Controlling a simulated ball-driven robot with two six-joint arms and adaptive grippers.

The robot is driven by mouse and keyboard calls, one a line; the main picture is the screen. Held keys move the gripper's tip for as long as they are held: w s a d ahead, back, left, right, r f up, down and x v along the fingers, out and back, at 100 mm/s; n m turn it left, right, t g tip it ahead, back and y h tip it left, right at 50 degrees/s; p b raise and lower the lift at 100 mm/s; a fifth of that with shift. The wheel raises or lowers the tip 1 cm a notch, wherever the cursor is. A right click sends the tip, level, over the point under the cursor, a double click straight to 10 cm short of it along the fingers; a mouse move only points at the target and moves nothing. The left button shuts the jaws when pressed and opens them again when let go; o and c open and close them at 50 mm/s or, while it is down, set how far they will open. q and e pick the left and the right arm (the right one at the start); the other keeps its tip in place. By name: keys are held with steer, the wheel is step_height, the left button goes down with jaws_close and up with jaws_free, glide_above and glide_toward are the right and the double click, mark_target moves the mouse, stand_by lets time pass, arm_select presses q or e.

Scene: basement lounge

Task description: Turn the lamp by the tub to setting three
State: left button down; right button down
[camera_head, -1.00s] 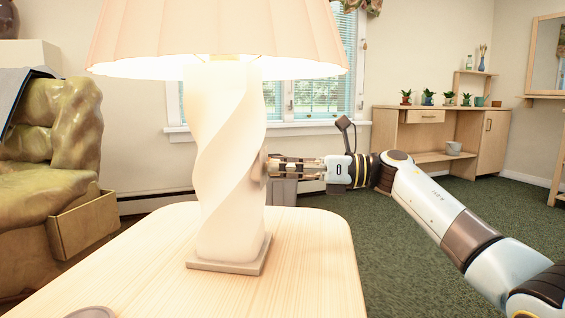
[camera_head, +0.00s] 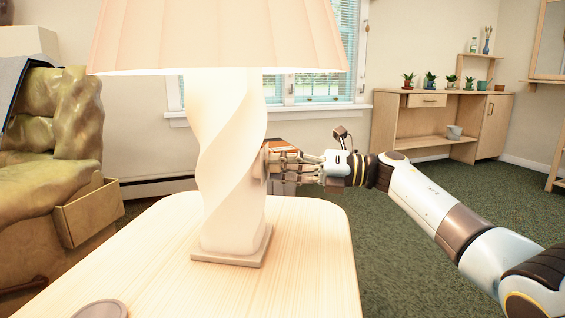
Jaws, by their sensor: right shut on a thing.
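The lamp (camera_head: 228,170) stands upright on a pale wooden table, with a white twisted body, a square base and a pleated peach shade (camera_head: 220,35). It is lit. A small round dial (camera_head: 265,163) sits on the right side of its body, partly hidden by the fingers. My right gripper (camera_head: 272,166) reaches in from the right and is shut on the dial. Any marks on the dial are too small to read. My left gripper is not in view.
The table (camera_head: 310,270) has a grey disc (camera_head: 101,309) at its front left. An olive armchair (camera_head: 45,150) is at the left. A wooden cabinet (camera_head: 430,125) with several small plants stands against the back wall. Green carpet is clear at the right.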

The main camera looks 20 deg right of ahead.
stand_by(0.4)
steer(key=c, duration=0.9)
jaws_free()
steer(key=shift+c, duration=0.2)
steer(key=v, duration=1.2)
